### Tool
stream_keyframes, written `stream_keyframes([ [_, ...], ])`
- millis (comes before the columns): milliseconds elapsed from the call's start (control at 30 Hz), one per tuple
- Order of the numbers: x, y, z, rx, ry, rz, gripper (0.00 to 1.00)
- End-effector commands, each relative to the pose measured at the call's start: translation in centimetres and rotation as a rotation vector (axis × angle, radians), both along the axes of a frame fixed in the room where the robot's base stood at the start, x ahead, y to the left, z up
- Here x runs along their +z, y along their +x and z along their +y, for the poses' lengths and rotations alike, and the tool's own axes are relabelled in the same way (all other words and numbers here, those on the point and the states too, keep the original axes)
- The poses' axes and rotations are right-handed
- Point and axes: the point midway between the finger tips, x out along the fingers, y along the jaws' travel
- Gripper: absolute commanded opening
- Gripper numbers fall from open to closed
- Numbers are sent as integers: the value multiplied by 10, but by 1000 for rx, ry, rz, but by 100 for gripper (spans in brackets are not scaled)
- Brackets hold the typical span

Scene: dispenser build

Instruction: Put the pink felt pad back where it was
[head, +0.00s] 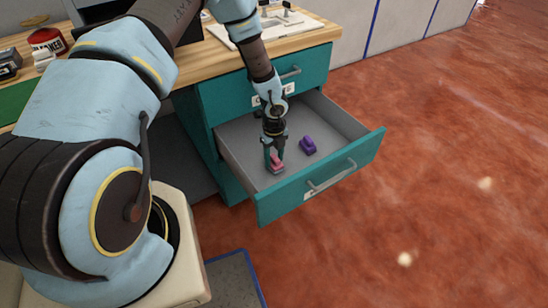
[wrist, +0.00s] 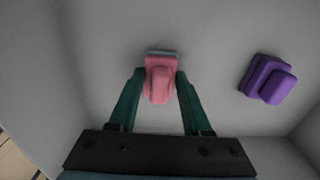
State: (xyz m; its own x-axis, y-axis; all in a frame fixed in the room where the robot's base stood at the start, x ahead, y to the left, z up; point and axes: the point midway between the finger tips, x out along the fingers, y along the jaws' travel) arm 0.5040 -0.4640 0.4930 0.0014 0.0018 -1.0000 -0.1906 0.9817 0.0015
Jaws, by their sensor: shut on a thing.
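The pink felt pad (wrist: 159,82) is between the two fingers of my gripper (wrist: 158,80), which is shut on its raised grip. In the head view the pink pad (head: 277,164) is inside the open teal drawer (head: 350,135), low over or on its grey floor; I cannot tell whether it touches. My gripper (head: 274,155) reaches down into the drawer from above. A thin grey layer shows along the pad's far edge in the wrist view.
A purple pad (head: 308,146) lies on the drawer floor to the right of the pink one, also visible in the wrist view (wrist: 268,79). The drawer's front panel with its handle (head: 331,176) and its side walls surround my gripper. A wooden worktop (head: 205,57) is above.

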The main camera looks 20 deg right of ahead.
Motion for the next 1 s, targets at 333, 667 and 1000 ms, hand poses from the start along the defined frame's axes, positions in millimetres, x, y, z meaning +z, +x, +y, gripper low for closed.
stream_keyframes([
  [333,-2,0,0,0,-1,-1,52],
  [667,-1,0,0,1,-1,-1,79],
  [1000,17,2,-1,3,-4,-3,79],
])
